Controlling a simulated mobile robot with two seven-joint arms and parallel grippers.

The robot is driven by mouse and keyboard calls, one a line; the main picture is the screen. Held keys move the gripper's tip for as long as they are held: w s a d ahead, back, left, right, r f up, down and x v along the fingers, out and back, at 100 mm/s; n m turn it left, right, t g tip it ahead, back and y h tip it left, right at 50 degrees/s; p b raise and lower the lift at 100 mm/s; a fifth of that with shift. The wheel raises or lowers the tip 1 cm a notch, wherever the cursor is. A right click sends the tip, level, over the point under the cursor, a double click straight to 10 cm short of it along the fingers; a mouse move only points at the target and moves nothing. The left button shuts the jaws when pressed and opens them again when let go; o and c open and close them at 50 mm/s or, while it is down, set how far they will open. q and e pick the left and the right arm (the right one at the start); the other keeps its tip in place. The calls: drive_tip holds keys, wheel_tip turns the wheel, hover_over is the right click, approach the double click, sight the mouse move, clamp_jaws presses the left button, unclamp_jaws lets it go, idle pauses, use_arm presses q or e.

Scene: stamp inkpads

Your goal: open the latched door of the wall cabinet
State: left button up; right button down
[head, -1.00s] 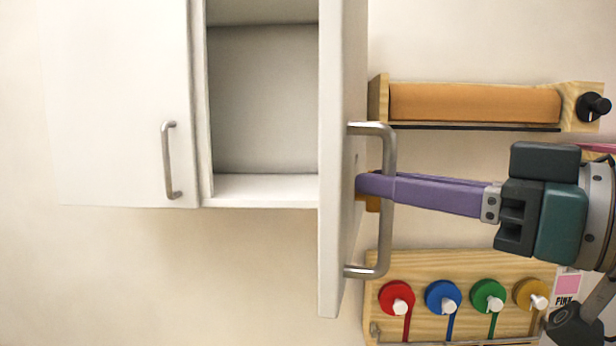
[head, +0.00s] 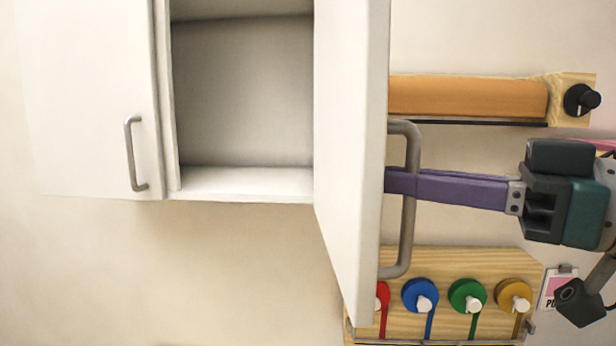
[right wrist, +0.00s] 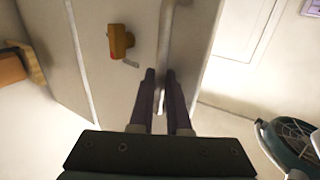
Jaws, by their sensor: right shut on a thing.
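The white cabinet door (head: 350,150) stands swung out from the wall cabinet, and the grey interior (head: 245,95) shows empty. Its grey bar handle (head: 408,235) is on the door's outer face. My right gripper (head: 402,183), with purple fingers, is shut on the handle's middle. In the right wrist view the fingers (right wrist: 164,80) sit on either side of the handle bar (right wrist: 165,35). An orange-brown latch (right wrist: 121,42) with a small red mark sits on the door face beside the handle; in the head view the door hides it. My left gripper is out of view.
The closed left door (head: 85,100) has its own handle (head: 131,155). Right of the open door are a wooden rack with an orange roll (head: 465,97) and a board with coloured knobs (head: 420,295), partly behind the door. The wall below the cabinet is clear.

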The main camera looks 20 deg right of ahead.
drive_tip(key=shift+w+d, duration=0.2)
drive_tip(key=c, duration=0.9)
unclamp_jaws()
drive_tip(key=shift+a, duration=0.1)
drive_tip(key=shift+s, duration=0.2)
drive_tip(key=shift+p+v, duration=2.75)
drive_tip(key=shift+v, duration=2.15)
